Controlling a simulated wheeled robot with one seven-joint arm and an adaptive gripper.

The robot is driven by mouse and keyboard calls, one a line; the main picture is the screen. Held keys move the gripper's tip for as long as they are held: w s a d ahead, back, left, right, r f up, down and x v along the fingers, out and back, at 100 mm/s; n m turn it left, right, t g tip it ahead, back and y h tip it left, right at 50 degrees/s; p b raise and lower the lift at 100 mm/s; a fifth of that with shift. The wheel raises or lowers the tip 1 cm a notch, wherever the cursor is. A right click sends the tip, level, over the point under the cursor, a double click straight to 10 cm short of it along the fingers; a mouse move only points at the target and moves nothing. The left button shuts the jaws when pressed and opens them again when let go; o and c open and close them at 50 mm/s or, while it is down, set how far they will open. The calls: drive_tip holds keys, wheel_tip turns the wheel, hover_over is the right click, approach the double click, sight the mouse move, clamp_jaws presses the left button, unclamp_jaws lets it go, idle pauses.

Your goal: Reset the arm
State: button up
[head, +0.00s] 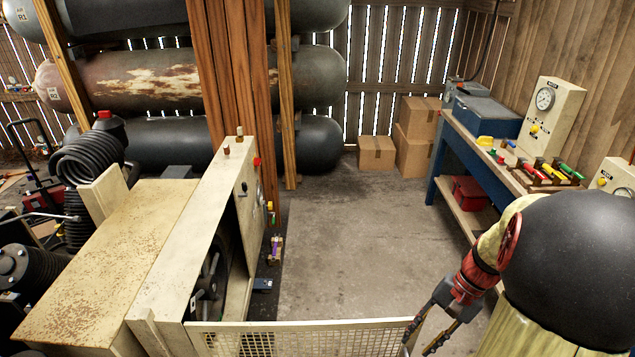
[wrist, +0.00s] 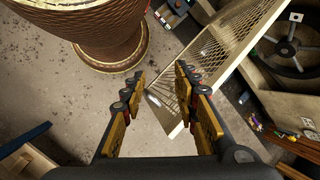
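My gripper (head: 420,343) hangs at the lower right of the head view, at the right end of a cream mesh guard. In the wrist view my gripper (wrist: 159,74) has its two yellow-and-black fingers spread apart, with nothing between them but floor and part of the guard behind. My arm's red and dark wrist section runs up from the gripper to the right. The rest of the arm is partly hidden or out of frame.
The mesh guard (head: 310,338) extends from the cream compressor housing (head: 185,250); it also shows in the wrist view (wrist: 225,45). A blue workbench (head: 455,150) with gauges and coloured handles stands right. Cardboard boxes (head: 415,135) sit at the back. The middle floor (head: 350,240) is clear.

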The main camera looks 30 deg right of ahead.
drive_tip(key=w+a+r+n+t+h, duration=0.2)
drive_tip(key=a+r+n, duration=0.4)
drive_tip(key=a+r, duration=0.3)
drive_tip(key=w+a+r+n+t+h, duration=0.2)
drive_tip(key=a+r+n, duration=0.5)
drive_tip(key=a, duration=0.7)
drive_tip(key=shift+r+t+h, duration=0.5)
drive_tip(key=shift+r, duration=0.4)
